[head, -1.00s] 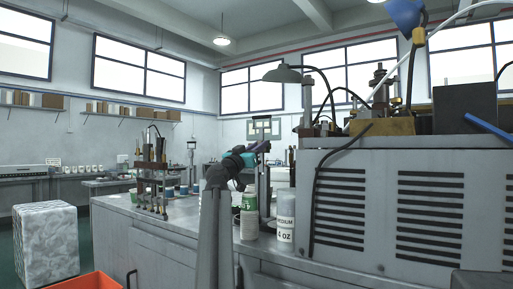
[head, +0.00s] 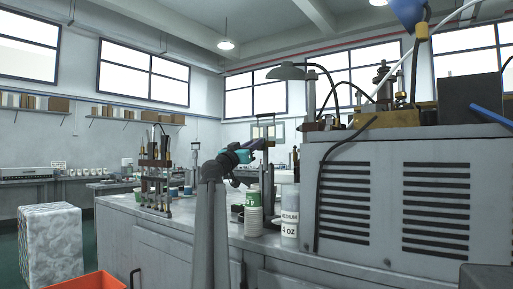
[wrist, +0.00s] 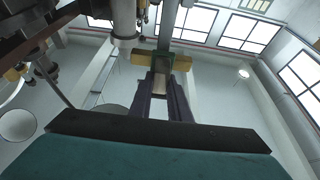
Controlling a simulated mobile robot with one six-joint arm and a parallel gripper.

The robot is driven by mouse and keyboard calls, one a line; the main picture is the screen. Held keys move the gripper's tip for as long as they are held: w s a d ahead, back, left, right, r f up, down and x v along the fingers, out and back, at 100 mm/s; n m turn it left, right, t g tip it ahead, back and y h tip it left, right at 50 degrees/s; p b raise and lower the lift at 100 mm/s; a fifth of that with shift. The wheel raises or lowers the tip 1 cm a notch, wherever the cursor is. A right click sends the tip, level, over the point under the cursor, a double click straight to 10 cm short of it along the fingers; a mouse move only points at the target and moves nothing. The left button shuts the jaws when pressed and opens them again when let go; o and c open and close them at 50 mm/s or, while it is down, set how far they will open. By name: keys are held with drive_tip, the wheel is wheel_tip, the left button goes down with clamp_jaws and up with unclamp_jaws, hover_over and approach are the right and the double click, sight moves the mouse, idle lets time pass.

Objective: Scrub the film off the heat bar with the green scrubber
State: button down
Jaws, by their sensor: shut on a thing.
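My gripper (head: 262,146) is raised above the counter, left of the large grey machine. In the wrist view its two dark purple fingers (wrist: 163,82) are shut on a small block with a green middle and yellow-tan ends, which I take as the green scrubber (wrist: 182,63). The ends stick out on both sides of the fingers. A brass block (head: 388,119) lies on top of the grey machine; I cannot tell whether it is the heat bar. No film can be made out at this size. The scrubber appears clear of any surface.
A fixture with upright posts (head: 155,180) stands further left. The grey machine (head: 335,165) fills the right. An orange bin (head: 95,282) is at lower left.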

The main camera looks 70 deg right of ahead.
drive_tip(key=shift+w, duration=0.15)
drive_tip(key=shift+w+d+b, duration=0.3)
drive_tip(key=shift+w+b, duration=0.35)
drive_tip(key=shift+w, duration=0.25)
drive_tip(key=shift+w+d+b, duration=0.3)
drive_tip(key=shift+w+b, duration=0.35)
drive_tip(key=shift+w, duration=0.25)
drive_tip(key=shift+a, duration=0.1)
drive_tip(key=shift+w+a+b, duration=0.1)
drive_tip(key=shift+w+a, duration=0.15)
drive_tip(key=shift+a, duration=0.65)
drive_tip(key=shift+w+a+b, duration=0.15)
drive_tip(key=shift+w+a, duration=0.1)
drive_tip(key=shift+a, duration=0.7)
drive_tip(key=shift+w+a+b, duration=0.1)
drive_tip(key=shift+w+a, duration=0.15)
drive_tip(key=shift+a, duration=0.65)
drive_tip(key=shift+w+a, duration=0.2)
drive_tip(key=shift+a, duration=0.55)
drive_tip(key=shift+w+a, duration=0.15)
drive_tip(key=shift+a, duration=0.55)
